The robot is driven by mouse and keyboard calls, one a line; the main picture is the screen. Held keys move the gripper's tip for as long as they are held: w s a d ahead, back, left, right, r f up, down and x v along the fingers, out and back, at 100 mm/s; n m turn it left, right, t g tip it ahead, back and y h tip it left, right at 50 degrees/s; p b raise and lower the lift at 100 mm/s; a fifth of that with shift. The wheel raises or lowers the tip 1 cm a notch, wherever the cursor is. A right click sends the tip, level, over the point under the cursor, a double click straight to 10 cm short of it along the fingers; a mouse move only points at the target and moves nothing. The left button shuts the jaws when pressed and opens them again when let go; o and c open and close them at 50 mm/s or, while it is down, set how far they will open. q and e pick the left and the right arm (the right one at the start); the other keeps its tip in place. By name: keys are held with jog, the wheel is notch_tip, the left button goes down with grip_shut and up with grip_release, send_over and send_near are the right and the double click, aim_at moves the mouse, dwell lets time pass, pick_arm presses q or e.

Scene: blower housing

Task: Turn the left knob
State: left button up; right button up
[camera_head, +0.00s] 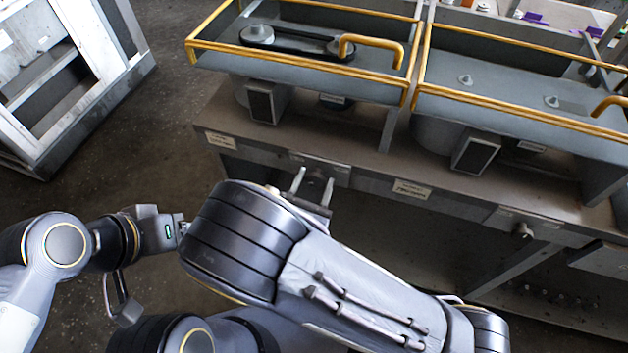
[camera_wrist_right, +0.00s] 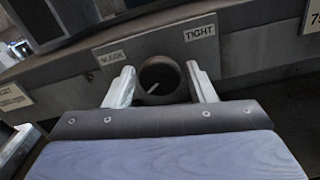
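The left knob (camera_wrist_right: 160,80) is a dark round knob on the front edge of the bench, between a SLACK label and a TIGHT label in the right wrist view. In the head view, my right gripper's fingers (camera_head: 312,188) point at the bench front and mostly hide this knob. In the right wrist view, my right gripper (camera_wrist_right: 162,86) is open, with one finger on each side of the knob and small gaps showing. I cannot tell how deep the fingers reach. My left gripper (camera_head: 181,228) is at the lower left, away from the bench, partly hidden by my right arm.
A second knob (camera_head: 522,231) sits farther right on the bench front. Yellow-railed housings (camera_head: 300,68) stand on the bench (camera_head: 380,160), the left one holding a belt (camera_head: 300,43) on pulleys. A grey shelf frame (camera_head: 70,80) stands at upper left. Floor between is clear.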

jog(key=c, duration=0.7)
jog(key=shift+n, duration=1.1)
jog(key=o, duration=1)
jog(key=shift+s+a, duration=0.1)
